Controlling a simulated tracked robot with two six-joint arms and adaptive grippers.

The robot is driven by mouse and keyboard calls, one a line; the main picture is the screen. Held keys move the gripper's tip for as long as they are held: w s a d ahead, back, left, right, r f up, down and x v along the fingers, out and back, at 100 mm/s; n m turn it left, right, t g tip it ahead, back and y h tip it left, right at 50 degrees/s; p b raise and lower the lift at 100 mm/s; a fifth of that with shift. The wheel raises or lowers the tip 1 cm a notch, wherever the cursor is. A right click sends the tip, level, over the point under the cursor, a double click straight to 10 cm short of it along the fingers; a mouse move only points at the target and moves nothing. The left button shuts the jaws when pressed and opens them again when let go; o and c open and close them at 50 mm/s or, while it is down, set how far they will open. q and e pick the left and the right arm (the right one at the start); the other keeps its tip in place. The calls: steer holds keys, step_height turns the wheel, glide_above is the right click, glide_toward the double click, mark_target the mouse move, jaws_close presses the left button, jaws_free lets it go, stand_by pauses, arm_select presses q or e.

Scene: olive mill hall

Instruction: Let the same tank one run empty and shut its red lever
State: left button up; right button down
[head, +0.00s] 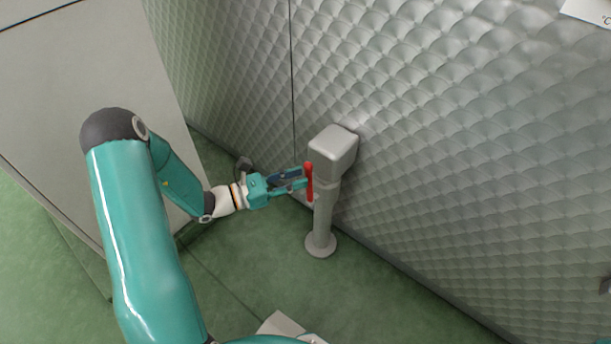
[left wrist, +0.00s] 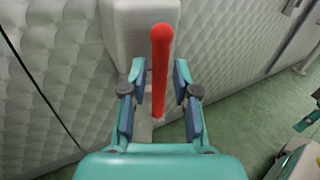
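The red lever (head: 309,186) sits at the side of a pale grey valve post (head: 319,220) in front of a quilted silver tank wall (head: 440,130). It appears upright in the head view, its rounded end at the top. My left gripper (head: 301,178) is at the lever, its fingers pointing towards the post. In the left wrist view the lever (left wrist: 160,70) stands between the two spread fingers (left wrist: 161,88), with narrow gaps on both sides. I cannot tell whether a finger touches it. No flowing liquid is visible.
A pale flat-sided panel (head: 90,70) stands at the left behind my left arm. The post has a blocky grey head (head: 333,146) and a round foot on the green floor (head: 270,250). The floor in front of the post is clear.

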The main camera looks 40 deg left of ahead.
mark_target(306, 175)
arm_select(q)
steer(key=shift+b+x, duration=0.35)
steer(key=shift+x, duration=1.6)
steer(key=shift+a, duration=0.1)
jaws_close()
